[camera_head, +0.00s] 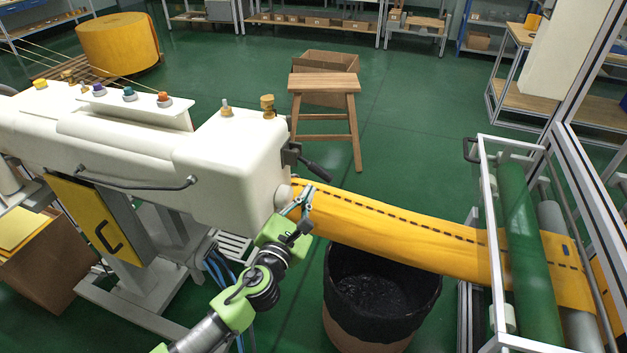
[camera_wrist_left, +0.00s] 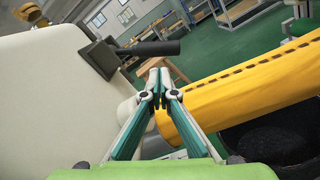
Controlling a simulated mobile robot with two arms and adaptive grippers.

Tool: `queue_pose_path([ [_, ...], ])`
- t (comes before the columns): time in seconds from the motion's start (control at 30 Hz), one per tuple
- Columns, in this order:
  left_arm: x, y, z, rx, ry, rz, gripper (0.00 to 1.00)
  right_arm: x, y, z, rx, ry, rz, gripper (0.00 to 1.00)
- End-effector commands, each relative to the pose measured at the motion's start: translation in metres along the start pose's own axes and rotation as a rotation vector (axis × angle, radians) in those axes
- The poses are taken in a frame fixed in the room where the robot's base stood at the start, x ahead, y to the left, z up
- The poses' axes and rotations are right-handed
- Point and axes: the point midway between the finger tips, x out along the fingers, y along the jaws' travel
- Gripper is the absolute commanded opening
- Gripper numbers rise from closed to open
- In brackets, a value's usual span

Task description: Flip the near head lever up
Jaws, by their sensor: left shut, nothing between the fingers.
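The black head lever (camera_head: 316,170) is mounted on a dark bracket at the right end of the white machine head (camera_head: 232,160). In the head view its handle slants down to the right. In the left wrist view the lever (camera_wrist_left: 152,48) points right, above and beyond the fingertips. My left gripper (camera_head: 303,196) is beside the head's end face, below the lever in the picture and apart from it. Its fingers (camera_wrist_left: 159,76) are closed together and empty. The yellow felt tube (camera_head: 400,230) runs right from the head, close behind the gripper. My right gripper is out of view.
A black-lined bin (camera_head: 375,305) stands under the tube. A roller frame (camera_head: 487,215) with a green roller (camera_head: 525,230) is at the right. A wooden stool (camera_head: 325,85) and a cardboard box (camera_head: 340,62) stand behind.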

Motion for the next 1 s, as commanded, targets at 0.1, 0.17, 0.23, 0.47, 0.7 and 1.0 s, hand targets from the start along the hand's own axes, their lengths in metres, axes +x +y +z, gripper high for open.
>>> queue_pose_path([
  [0.1, 0.020, 0.000, 0.001, -0.001, 0.000, 0.001, 0.00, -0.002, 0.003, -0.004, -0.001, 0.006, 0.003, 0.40],
  [0.17, 0.028, 0.000, 0.001, -0.001, -0.001, 0.000, 0.00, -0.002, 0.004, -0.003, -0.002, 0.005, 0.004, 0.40],
  [0.23, 0.035, 0.000, 0.000, 0.001, 0.000, 0.002, 0.00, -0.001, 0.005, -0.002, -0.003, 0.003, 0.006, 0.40],
  [0.47, 0.048, 0.000, 0.000, 0.000, 0.000, 0.000, 0.00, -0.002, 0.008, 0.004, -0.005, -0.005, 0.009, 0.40],
  [0.7, 0.048, 0.000, 0.000, 0.000, 0.000, 0.000, 0.00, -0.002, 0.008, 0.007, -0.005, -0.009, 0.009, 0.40],
  [1.0, 0.054, 0.002, 0.001, -0.021, -0.002, 0.001, 0.00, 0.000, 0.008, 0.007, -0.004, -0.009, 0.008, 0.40],
])
